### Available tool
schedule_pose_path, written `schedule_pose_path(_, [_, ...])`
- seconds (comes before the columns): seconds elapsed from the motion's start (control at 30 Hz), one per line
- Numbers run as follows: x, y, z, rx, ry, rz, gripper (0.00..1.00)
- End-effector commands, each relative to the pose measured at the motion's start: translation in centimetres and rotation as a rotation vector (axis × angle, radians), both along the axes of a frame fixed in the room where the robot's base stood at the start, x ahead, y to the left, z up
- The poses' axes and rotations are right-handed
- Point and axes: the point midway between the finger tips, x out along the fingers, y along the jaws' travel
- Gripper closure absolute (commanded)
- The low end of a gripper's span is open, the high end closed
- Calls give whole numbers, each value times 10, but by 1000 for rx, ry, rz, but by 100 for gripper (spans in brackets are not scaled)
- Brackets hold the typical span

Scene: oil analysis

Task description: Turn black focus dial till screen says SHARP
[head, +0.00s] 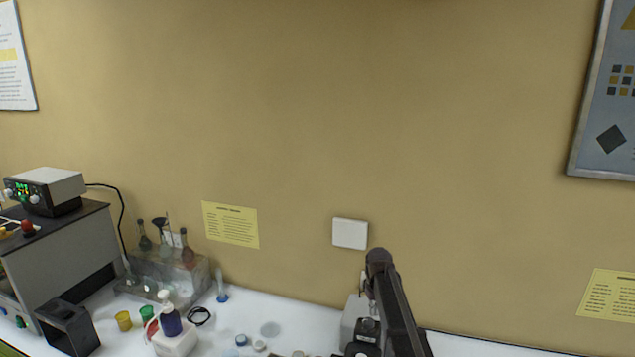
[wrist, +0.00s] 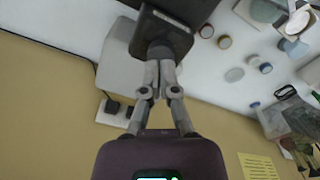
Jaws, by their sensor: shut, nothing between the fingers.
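In the wrist view my gripper (wrist: 160,68) is shut, with its two grey fingertips together and nothing between them. The tips are right at a short dark round part (wrist: 160,48), which looks like the black focus dial. I cannot tell whether they touch it. The round part sits on a dark block (wrist: 178,12) of a white-grey instrument (wrist: 118,62). In the head view the instrument (head: 352,318) is at the bottom, partly hidden behind my arm. No screen with readable focus text shows in either view.
White bench (head: 465,345) with small round dishes (head: 241,340) left of the instrument. A wall box (head: 350,233) is above the instrument; the bench right of my arm looks clear.

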Motion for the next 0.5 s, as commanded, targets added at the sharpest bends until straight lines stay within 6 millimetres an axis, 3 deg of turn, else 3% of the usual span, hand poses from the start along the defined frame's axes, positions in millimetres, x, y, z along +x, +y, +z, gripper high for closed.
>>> schedule_pose_path(0.13, [3, -11, 6, 0, 0, 1, 100])
schedule_pose_path(0.5, [3, -12, 4, 0, 0, 2, 100])
